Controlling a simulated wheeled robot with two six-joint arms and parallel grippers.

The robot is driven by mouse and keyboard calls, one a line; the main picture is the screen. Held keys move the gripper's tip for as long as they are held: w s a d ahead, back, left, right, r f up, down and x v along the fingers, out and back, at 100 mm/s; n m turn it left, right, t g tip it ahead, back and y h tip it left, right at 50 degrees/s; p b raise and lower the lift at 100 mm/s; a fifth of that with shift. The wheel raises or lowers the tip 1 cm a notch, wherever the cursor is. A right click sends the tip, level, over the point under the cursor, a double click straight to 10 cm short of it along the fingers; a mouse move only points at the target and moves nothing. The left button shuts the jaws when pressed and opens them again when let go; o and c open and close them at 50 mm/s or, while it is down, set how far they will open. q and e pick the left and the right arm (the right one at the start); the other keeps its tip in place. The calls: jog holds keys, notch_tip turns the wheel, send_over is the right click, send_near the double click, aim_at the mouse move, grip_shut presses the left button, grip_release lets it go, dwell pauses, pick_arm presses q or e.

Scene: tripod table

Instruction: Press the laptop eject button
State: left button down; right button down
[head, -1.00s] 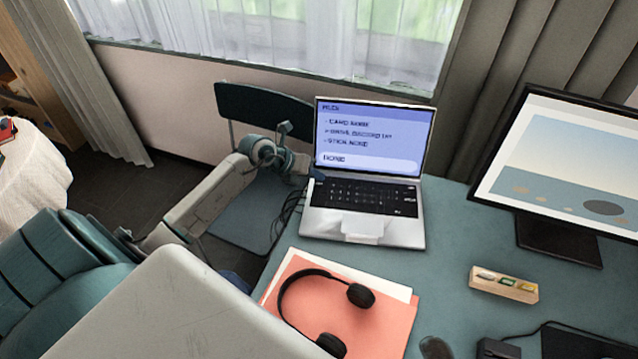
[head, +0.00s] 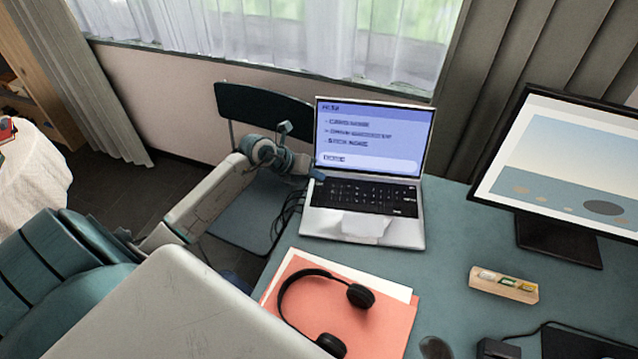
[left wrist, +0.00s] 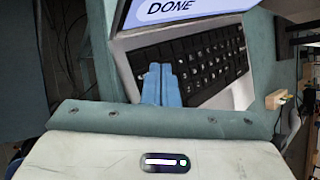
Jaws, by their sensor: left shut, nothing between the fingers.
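The open laptop (head: 413,231) stands on the desk with a blue-lit screen (head: 367,140) of text lines; it also shows in the left wrist view (left wrist: 124,44), where the screen reads DONE. My left gripper (head: 317,175) is at the laptop's left edge, beside the keyboard (head: 366,195). In the left wrist view its two blue fingers (left wrist: 160,74) are shut together with nothing between them, over the left end of the keyboard. I cannot make out an eject button; the fingers may hide it. My right gripper is not in view.
Black headphones (head: 361,295) lie on an orange folder (head: 391,325) in front of the laptop. A monitor (head: 558,185) stands at the right. A small wooden block with coloured pieces (head: 504,285) lies on the desk (head: 447,262). A dark chair (head: 262,112) is behind my left arm.

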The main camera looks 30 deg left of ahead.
pick_arm(q)
jog(key=shift+f+b, duration=0.3)
jog(key=shift+f, duration=0.15)
jog(key=shift+f, duration=0.15)
dwell(0.3)
jog(key=shift+f, duration=0.15)
dwell(0.5)
jog(key=shift+r+p, duration=0.3)
jog(key=shift+r, duration=0.45)
